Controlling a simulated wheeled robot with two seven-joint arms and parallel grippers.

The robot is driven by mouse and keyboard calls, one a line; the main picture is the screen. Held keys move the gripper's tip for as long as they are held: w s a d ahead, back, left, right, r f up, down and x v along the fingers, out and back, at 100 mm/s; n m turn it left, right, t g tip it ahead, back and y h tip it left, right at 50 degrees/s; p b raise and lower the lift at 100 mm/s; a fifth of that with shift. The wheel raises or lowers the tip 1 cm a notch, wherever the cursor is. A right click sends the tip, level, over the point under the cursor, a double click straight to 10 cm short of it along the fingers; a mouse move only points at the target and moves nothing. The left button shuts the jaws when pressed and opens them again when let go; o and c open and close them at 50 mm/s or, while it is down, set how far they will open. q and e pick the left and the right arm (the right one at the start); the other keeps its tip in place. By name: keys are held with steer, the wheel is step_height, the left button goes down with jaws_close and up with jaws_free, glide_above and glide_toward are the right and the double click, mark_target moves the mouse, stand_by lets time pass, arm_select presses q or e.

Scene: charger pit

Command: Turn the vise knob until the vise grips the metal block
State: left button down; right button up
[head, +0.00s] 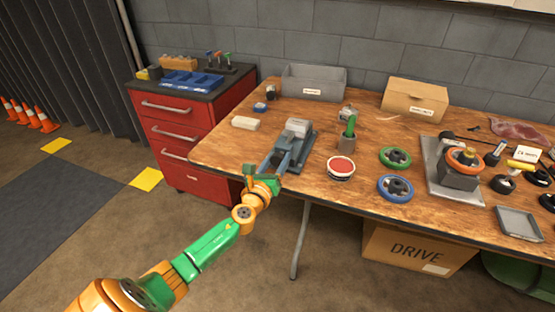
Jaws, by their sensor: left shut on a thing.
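The grey-blue vise (303,150) stands near the table's front left edge, its long axis running back from the edge. A light grey metal block (298,127) sits at its far end; whether both jaws touch it is too small to tell. My left gripper (262,178), orange and green, is at the vise's near end, just over the table edge. It is shut on the vise knob, which is mostly hidden by the fingers. My right gripper is out of view.
A red drawer cabinet (183,142) stands left of the table.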

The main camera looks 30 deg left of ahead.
arm_select(q)
steer(key=shift+c, duration=1.4)
jaws_free()
steer(key=v, duration=0.7)
steer(key=shift+p, duration=0.4)
steer(key=shift+s+f, duration=0.1)
steer(key=shift+f, duration=0.05)
